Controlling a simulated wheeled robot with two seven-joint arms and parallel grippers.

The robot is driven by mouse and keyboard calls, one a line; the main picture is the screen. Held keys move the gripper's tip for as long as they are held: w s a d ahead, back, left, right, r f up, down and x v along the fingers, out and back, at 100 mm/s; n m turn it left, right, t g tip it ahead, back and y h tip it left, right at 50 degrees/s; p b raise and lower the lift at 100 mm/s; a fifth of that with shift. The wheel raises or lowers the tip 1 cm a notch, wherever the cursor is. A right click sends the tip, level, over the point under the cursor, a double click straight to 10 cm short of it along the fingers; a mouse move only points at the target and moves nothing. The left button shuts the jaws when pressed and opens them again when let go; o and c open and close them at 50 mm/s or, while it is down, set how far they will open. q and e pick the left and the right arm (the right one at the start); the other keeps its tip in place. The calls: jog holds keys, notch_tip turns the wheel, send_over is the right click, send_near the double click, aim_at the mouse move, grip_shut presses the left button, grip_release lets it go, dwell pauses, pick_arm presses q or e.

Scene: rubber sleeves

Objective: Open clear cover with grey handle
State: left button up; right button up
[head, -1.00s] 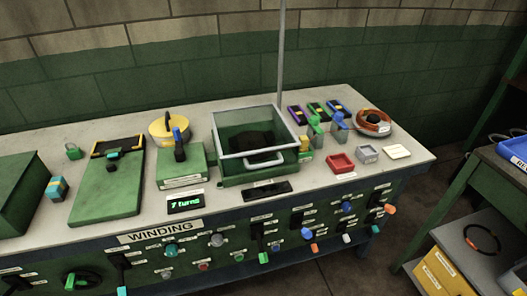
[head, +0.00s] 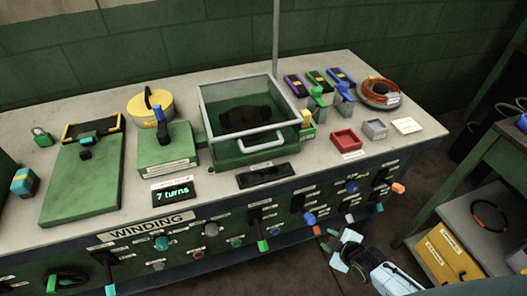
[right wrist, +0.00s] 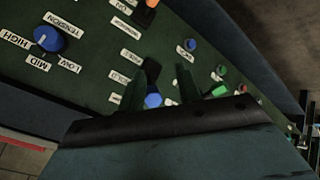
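The clear cover (head: 289,93) has a grey frame and sits over a green box (head: 224,154) on the bench, with a dark round thing (head: 246,118) visible inside. It looks closed. Its grey handle (head: 262,144) is on the front side, facing me. My right gripper (head: 343,249) is low at the right, in front of the bench's front panel, well below and right of the handle. Its two fingers are apart with nothing seen between them; they also show in the right wrist view (right wrist: 172,90), facing the panel knobs. The cover is not seen there. My left gripper is out of view.
Knobs and levers, such as a blue knob (head: 309,219), stick out of the front panel near my right gripper. Right of the cover stand a red tray (head: 347,143) and a grey tray (head: 375,129). A green block with a blue lever (head: 165,150) stands left of it.

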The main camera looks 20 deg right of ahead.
jog(key=w+a+r+n+t+y+b, duration=0.1)
jog(key=w+r+n+t, duration=0.1)
jog(key=w+r, duration=0.3)
jog(key=w+a+r+n+t+y+b, duration=0.1)
jog(key=w+r+n, duration=0.1)
jog(key=r, duration=0.5)
jog(key=n+t+y+b, duration=0.2)
jog(key=n+t+y, duration=0.15)
jog(key=n, duration=0.45)
send_near(267, 147)
jog(key=shift+g+y, duration=0.25)
jog(key=shift+g, duration=0.2)
jog(key=x, duration=1)
jog(key=shift+w+r+b, duration=0.15)
jog(key=shift+w+b, duration=0.25)
jog(key=shift+w, duration=0.05)
grip_shut()
